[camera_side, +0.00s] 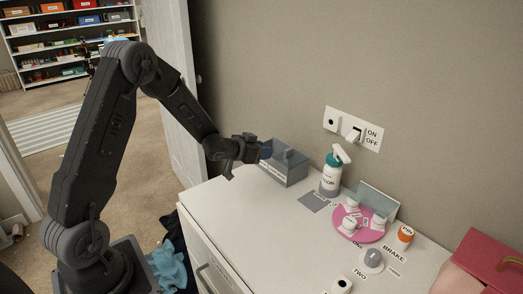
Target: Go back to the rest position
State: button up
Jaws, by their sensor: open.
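My gripper (250,158) is at the end of my dark arm, above the left back corner of the white cabinet top. It is open, and I see nothing held in it. Its fingers are small and dark here. A grey box (284,168) stands just to the right of the gripper in the picture. The fingers overlap the box's left side in this view, and I cannot tell whether they touch it.
The white cabinet (225,208) bears a pump bottle (331,178), a pink disc (374,236) with white knobs, an orange cap (406,233) and a grey knob (373,257). A wall switch (353,131) is behind. A red box (488,255) stands at right. Blue cloth (168,268) lies beside my base.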

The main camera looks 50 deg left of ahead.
jog(key=s+d+r+n+g+y, duration=0.1)
jog(key=s+d+r+g, duration=0.1)
jog(key=s+d+r, duration=0.3)
jog(key=s+d+r+g+y, duration=0.1)
jog(key=s+d+r+y, duration=0.1)
jog(key=s+r, duration=0.35)
jog(key=s+d+r+g+h, duration=0.1)
jog(key=s+d, duration=0.2)
jog(key=s, duration=0.4)
jog(key=s+d+r+g+h, duration=0.1)
jog(key=s+d+r+g, duration=0.1)
jog(key=s+d, duration=0.2)
jog(key=s+d+r+m+g+h, duration=0.1)
jog(key=s+d+r+g, duration=0.1)
jog(key=s, duration=0.8)
jog(key=shift+d, duration=0.75)
jog(key=shift+w, duration=0.1)
